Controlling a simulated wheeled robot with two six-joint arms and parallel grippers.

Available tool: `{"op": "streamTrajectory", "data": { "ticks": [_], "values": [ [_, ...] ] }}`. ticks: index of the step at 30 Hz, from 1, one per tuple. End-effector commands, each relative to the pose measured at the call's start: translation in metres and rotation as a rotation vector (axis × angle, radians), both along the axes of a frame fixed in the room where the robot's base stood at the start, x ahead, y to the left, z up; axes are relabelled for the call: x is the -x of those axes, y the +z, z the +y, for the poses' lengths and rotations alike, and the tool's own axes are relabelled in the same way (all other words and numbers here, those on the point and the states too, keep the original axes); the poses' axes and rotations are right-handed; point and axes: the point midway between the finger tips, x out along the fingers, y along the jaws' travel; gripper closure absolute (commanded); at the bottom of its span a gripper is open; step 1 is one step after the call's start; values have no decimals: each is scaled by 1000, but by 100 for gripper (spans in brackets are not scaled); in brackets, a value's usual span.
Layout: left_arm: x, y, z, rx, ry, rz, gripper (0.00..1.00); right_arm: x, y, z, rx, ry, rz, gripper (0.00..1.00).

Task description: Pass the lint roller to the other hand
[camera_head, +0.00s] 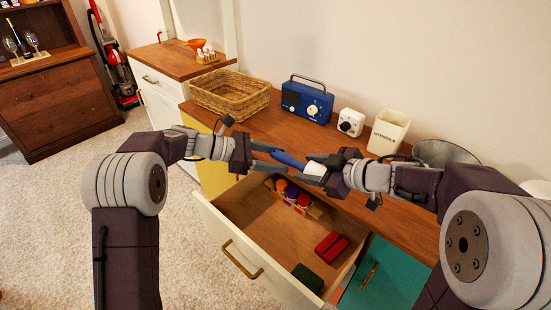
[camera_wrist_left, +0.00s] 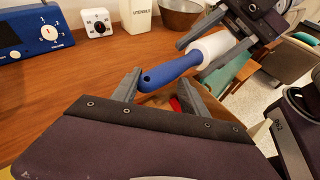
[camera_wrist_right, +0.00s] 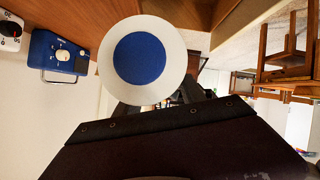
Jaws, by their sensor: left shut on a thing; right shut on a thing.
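The lint roller has a blue handle (camera_head: 288,159) and a white roller head (camera_head: 315,168). It is held in the air above the open drawer (camera_head: 228,208). My right gripper (camera_head: 312,170) is shut on the white roller head. My left gripper (camera_head: 270,155) is at the free end of the blue handle and shut on it; in the left wrist view the handle (camera_wrist_left: 170,71) lies between its fingers. In the right wrist view the round end of the roller (camera_wrist_right: 140,58) hides most of my right fingers.
The drawer holds a rack of colored items (camera_head: 292,194), a red block (camera_head: 331,245) and a dark green block (camera_head: 307,278). On the counter stand a wicker basket (camera_head: 230,92), a blue radio (camera_head: 306,100), a white timer (camera_head: 351,122), a utensil holder (camera_head: 388,132) and a metal bowl (camera_head: 446,153).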

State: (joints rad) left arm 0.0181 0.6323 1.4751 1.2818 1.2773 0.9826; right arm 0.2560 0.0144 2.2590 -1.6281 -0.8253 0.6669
Motion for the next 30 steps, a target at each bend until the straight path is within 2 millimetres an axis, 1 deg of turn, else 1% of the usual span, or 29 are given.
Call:
{"op": "streamTrajectory", "data": {
  "ticks": [3, 4, 6, 14, 17, 21, 24, 27, 30],
  "values": [
    [-1, 1, 0, 4, 5, 2, 93, 1, 0, 1, -1, 2, 2, 98],
    [-1, 2, 0, 5, 5, 2, 94, 1, 0, 1, -1, 2, 2, 45],
    [-1, 2, 0, 5, 5, 2, 100, 1, -1, 1, -1, 2, 2, 28],
    [-1, 2, 0, 6, 5, 0, 100, 1, 1, 1, 0, 2, 2, 28],
    [-1, 2, 0, 5, 5, 0, 100, 0, 16, 1, 0, 3, -4, 28],
    [-1, 2, 0, 5, 4, 1, 100, 0, 50, 0, 2, 3, -6, 28],
    [-1, 1, 0, 3, 3, 0, 100, 0, 73, 0, 2, 2, -6, 28],
    [-1, 1, 0, 3, 3, 0, 100, 0, 89, 0, 0, 2, -5, 28],
    [-1, 1, 0, 3, 3, 0, 100, 0, 98, 0, 0, 2, -2, 28]
  ]
}}
